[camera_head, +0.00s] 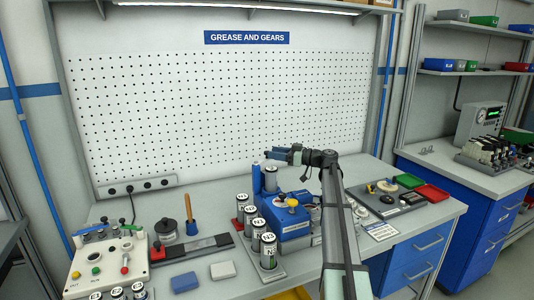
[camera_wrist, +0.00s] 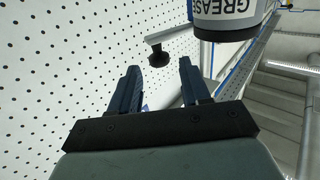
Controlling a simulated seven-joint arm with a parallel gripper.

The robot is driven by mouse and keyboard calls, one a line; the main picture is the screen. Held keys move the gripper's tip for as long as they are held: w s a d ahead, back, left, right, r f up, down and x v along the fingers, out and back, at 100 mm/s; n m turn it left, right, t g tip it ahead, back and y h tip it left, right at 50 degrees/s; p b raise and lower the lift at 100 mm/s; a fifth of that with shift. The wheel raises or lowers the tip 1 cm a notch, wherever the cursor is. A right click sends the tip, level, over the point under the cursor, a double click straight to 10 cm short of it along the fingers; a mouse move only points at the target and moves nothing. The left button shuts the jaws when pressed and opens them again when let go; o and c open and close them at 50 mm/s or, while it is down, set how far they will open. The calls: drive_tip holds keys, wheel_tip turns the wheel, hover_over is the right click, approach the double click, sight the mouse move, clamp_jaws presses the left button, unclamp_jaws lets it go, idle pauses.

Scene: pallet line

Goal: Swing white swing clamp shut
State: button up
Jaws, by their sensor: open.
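I cannot clearly make out the white swing clamp. A blue fixture (camera_head: 281,220) with a yellow knob (camera_head: 292,202) and a small pale part under the knob stands mid-bench. My gripper (camera_head: 268,155) is raised above the back of this fixture, pointing left, over a grey can (camera_head: 270,179). In the wrist view my gripper (camera_wrist: 158,82) is open, with nothing between its fingers. Beyond the fingertips there is a black round pad (camera_wrist: 158,60) on a pale bar; I cannot tell whether it belongs to the clamp. A can lettered GREASE (camera_wrist: 225,18) is close at the top.
Several labelled cylinders (camera_head: 268,250) stand in front of the fixture. A control box (camera_head: 108,263) with knobs is at the left. A dark tray (camera_head: 388,197) and green (camera_head: 409,181) and red (camera_head: 432,193) bins lie right of my arm. The pegboard (camera_head: 215,105) rises behind.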

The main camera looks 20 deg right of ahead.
drive_tip(key=shift+x, duration=2.15)
drive_tip(key=shift+c, duration=0.2)
clamp_jaws()
